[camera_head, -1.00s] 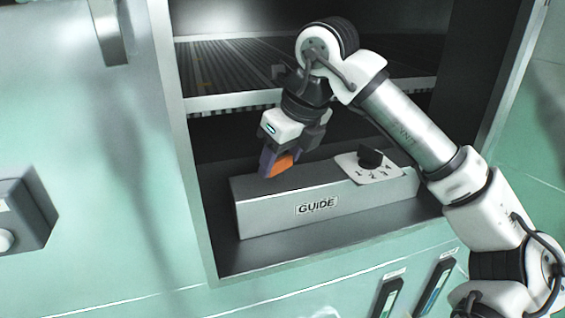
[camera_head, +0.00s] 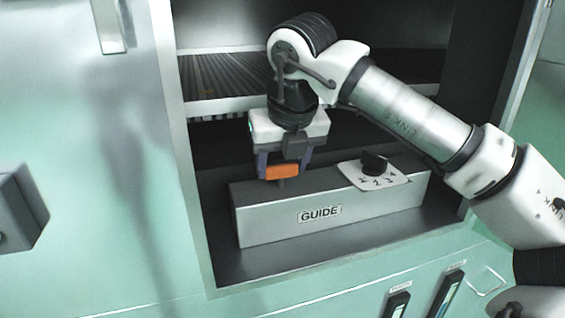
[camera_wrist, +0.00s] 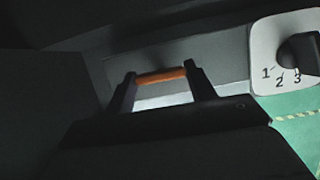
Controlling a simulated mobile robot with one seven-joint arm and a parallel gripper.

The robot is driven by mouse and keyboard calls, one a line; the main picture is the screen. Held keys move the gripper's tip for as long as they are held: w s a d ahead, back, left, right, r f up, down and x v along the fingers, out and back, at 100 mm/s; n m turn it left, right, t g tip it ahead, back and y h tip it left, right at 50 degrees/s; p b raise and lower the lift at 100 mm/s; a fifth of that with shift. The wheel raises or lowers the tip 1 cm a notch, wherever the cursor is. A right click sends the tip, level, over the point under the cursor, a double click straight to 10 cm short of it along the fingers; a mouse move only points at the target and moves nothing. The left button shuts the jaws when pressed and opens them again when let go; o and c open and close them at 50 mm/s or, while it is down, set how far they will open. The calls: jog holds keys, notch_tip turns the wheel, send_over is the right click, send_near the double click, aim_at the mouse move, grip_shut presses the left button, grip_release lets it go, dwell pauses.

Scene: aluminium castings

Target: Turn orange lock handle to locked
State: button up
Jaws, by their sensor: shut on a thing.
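The orange lock handle (camera_head: 282,171) sits on top of the grey box labelled GUIDE (camera_head: 270,217), near its left end. My gripper (camera_head: 283,172) points down over it, with a finger at each end of the handle. In the wrist view the orange handle (camera_wrist: 161,76) spans between the two fingertips (camera_wrist: 161,82), which close on its ends. In the head view the handle now lies roughly along the length of the box. Its lower stem shows only as a dark piece beneath it. No lock marking is readable beside it.
A black rotary knob (camera_head: 374,162) on a white numbered plate (camera_head: 392,180) stands on the box to the right; it also shows in the wrist view (camera_wrist: 300,52). The cabinet's ribbed shelf (camera_head: 225,75) lies behind and above. The left cabinet wall (camera_head: 190,160) is close.

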jog(key=o, duration=1)
jog(key=p+v, duration=0.1)
jog(key=v, duration=1.3)
jog(key=shift+a, duration=0.1)
jog(key=shift+f, duration=0.1)
